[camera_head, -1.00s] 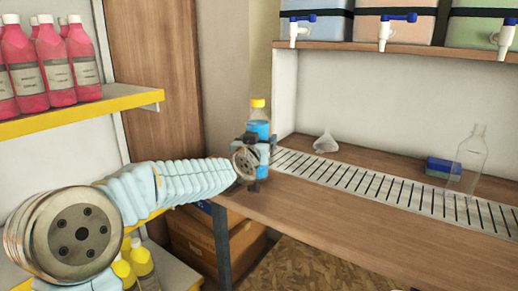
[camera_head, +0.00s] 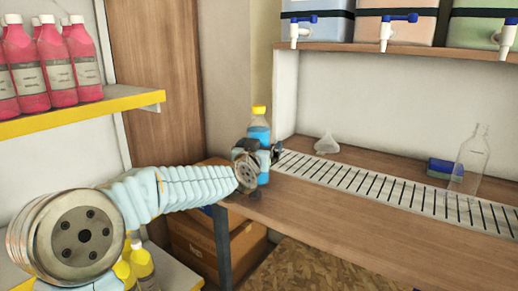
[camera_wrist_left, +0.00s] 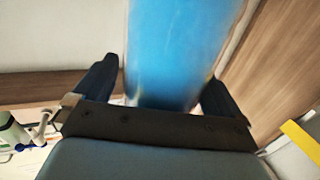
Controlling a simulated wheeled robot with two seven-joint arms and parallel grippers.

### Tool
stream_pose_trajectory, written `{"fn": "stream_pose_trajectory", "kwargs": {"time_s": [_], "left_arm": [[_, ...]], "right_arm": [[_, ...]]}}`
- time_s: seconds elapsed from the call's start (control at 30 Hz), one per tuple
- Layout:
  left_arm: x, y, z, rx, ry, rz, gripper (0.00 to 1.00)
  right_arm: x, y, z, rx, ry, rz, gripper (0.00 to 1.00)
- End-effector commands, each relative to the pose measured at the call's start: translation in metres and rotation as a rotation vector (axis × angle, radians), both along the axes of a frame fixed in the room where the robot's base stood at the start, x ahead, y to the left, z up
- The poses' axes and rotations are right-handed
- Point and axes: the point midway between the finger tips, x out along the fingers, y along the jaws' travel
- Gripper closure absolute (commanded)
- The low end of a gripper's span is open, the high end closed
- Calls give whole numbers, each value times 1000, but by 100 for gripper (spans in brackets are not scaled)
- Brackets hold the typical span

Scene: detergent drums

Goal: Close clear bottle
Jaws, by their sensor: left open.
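A clear bottle of blue liquid with a yellow cap (camera_head: 259,111) on top stands upright at the left end of the wooden bench. Its body (camera_head: 257,133) shows above my left gripper (camera_head: 262,153), which is beside the bottle's middle and partly hides it. In the left wrist view the blue bottle (camera_wrist_left: 172,50) fills the space between the two dark fingers of my open left gripper (camera_wrist_left: 160,78). Whether the fingers touch it cannot be told. The cap is outside the wrist view. An empty clear bottle (camera_head: 470,160) without a cap stands at the right. My right gripper is not in view.
A clear funnel (camera_head: 326,144) and a blue box (camera_head: 439,168) are on the bench (camera_head: 330,215) near its slotted metal grate (camera_head: 370,187). Drums with taps (camera_head: 385,28) stand on the shelf above. Pink bottles (camera_head: 57,65) fill the left shelf. The bench's front is clear.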

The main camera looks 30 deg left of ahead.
Motion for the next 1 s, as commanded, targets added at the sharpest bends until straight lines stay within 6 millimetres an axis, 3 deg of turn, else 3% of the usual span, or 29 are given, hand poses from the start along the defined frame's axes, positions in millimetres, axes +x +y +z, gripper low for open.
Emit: {"fn": "stream_pose_trajectory", "kwargs": {"time_s": [0.17, 0.63, 1.0], "left_arm": [[-13, -4, 3, 2, -1, 0, 1], [-102, -28, 3, 1, -2, 0, 1], [-116, -32, 2, -1, 0, 0, 1]], "right_arm": [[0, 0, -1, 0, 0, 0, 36], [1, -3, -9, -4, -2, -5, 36], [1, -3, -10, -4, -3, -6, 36]]}}
